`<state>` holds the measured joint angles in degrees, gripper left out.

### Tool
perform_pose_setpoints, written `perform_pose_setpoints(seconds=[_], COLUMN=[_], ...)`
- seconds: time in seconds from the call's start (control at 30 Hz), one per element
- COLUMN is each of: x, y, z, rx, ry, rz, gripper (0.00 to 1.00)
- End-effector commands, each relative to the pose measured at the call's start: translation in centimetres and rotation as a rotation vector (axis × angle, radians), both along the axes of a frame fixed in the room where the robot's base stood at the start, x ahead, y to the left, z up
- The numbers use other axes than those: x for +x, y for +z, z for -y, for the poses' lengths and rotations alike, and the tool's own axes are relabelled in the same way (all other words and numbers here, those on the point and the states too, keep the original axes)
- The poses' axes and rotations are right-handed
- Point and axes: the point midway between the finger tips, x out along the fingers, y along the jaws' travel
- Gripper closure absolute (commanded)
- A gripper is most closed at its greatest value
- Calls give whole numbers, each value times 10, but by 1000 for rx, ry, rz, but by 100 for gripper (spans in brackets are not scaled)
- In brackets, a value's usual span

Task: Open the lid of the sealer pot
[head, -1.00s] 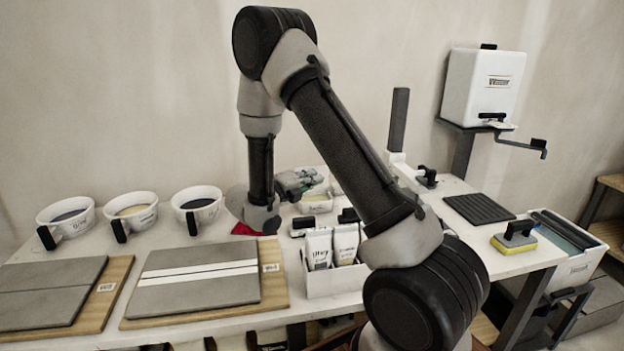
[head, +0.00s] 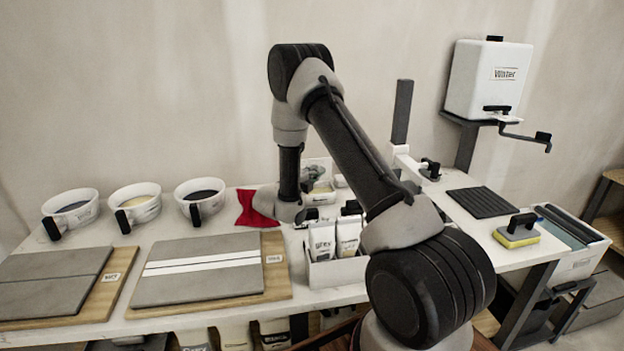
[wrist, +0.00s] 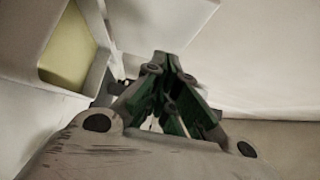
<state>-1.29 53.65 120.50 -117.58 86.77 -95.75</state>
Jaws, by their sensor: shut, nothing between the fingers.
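I cannot clearly make out the sealer pot or its lid; my arm covers part of the back of the table. A white open container with a yellowish inside (head: 321,196) stands at the back, just below my gripper (head: 318,172) in the head view. It also seems to show at the left of the wrist view as a white-walled box (wrist: 38,25). In the wrist view my gripper (wrist: 168,62) has its green-and-black fingers drawn together, with nothing seen between them. A small white thing (head: 340,181) beside the container is mostly hidden.
A red cloth (head: 255,209) lies left of my wrist. A white box with tubes (head: 335,272) stands in front. Several handled bowls (head: 136,203) and tile boards (head: 200,270) are at left. A water tank (head: 488,80), black mat (head: 480,202) and yellow sponge (head: 516,237) are at right.

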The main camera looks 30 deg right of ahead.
Motion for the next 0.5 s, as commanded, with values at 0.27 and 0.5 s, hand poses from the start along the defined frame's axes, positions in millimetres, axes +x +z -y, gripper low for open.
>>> perform_pose_setpoints(seconds=[0.27, 0.5], x=[16, 16], y=[0, 0], z=[5, 5], rx=[1, 1], ry=[-1, -1], rz=[0, 0], gripper=[100, 100])
